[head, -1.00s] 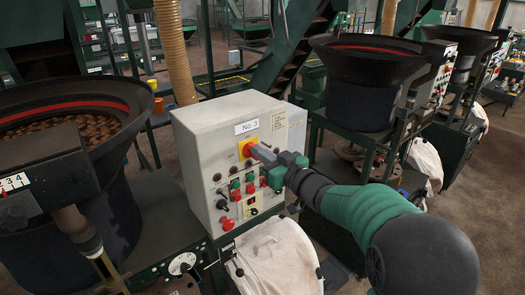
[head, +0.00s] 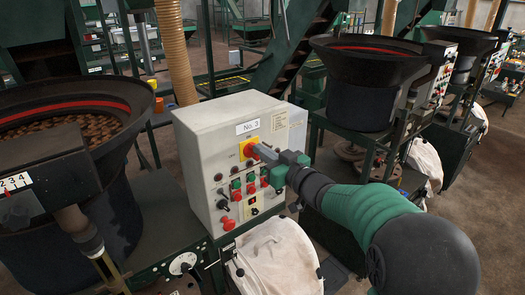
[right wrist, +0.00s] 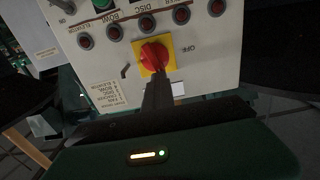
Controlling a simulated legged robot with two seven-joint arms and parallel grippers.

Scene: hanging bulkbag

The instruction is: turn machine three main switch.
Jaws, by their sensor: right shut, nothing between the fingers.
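The main switch is a red rotary knob on a yellow square plate, on the control box (head: 185,150) labelled "No. 3". In the right wrist view the red knob (right wrist: 153,55) shows in front of the fingers, and the yellow plate (right wrist: 168,43) shows around it. In the head view the plate (head: 247,147) is partly covered by my right gripper (head: 262,151). The right gripper is shut, with its fingertips at the knob; whether they touch it I cannot tell. My left gripper is not in view.
Green and red push buttons (head: 236,184) and a black knob (head: 222,204) sit below the switch. A white sack (head: 275,255) hangs below the box. A dark hopper bowl (head: 70,115) stands at left, another (head: 370,62) at right.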

